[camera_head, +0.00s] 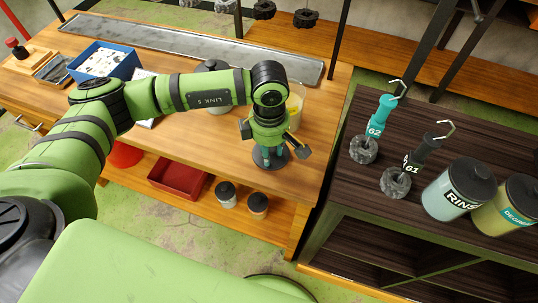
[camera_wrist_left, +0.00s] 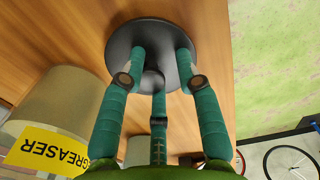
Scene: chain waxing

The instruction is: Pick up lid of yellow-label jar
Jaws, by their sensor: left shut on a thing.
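My left gripper (camera_head: 268,150) points down near the front edge of the wooden workbench (camera_head: 210,130). Its teal fingers (camera_wrist_left: 153,90) are shut on the knob of a round dark grey lid (camera_head: 262,162). The lid also shows in the left wrist view (camera_wrist_left: 140,38), flat side toward the wood. I cannot tell whether it touches the bench. The jar with a yellow DEGREASER label (camera_wrist_left: 45,148) stands beside it in the wrist view. In the head view the jar (camera_head: 298,98) is partly hidden behind my left wrist. My right gripper is not in view.
A blue box (camera_head: 105,62) and a long metal tray (camera_head: 190,40) lie on the bench. A red bin (camera_head: 178,178) and two small jars sit on the shelf below. The dark cabinet (camera_head: 430,130) at right holds two tools with chains, a RINSE jar (camera_head: 458,192) and another degreaser jar (camera_head: 508,212).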

